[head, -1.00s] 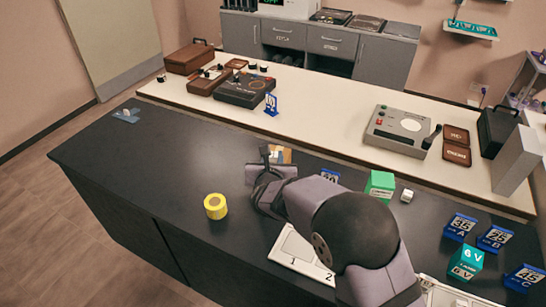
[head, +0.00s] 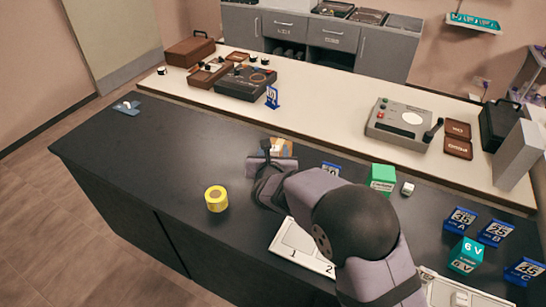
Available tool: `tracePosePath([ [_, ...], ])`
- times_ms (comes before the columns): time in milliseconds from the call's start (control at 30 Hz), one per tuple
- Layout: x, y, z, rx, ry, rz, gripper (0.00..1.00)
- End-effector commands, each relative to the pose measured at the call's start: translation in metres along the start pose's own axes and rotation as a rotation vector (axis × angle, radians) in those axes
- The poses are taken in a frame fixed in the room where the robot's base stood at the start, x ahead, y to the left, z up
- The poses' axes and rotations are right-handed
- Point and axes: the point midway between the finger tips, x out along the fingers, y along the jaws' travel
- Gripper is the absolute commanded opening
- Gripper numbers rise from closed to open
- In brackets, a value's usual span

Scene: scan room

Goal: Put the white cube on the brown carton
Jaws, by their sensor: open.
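A small white cube (head: 407,188) sits on the dark counter just right of a green box (head: 382,178). The brown carton (head: 287,149) is at the far edge of the dark counter, partly hidden behind my gripper. A pale patch shows on the carton; I cannot tell whether it is a label or an object. My gripper (head: 266,152) is open, at the near left side of the carton and well left of the white cube. Whether it touches the carton is unclear.
A yellow roll (head: 216,198) stands left of my arm. A white numbered tray (head: 300,248) lies beside it. A teal box (head: 466,255) and several blue number signs (head: 461,220) are at the right. The dark counter's left part is mostly clear.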

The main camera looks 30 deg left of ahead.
Motion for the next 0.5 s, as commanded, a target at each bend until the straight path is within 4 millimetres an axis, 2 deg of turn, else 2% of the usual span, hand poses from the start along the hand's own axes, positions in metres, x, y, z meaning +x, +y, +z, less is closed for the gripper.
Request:
tracePosePath([
  [267,-0.024,0.001,0.000,0.000,-0.001,0.002,0.41],
  [500,-0.062,0.001,0.000,0.001,-0.002,0.003,0.41],
])
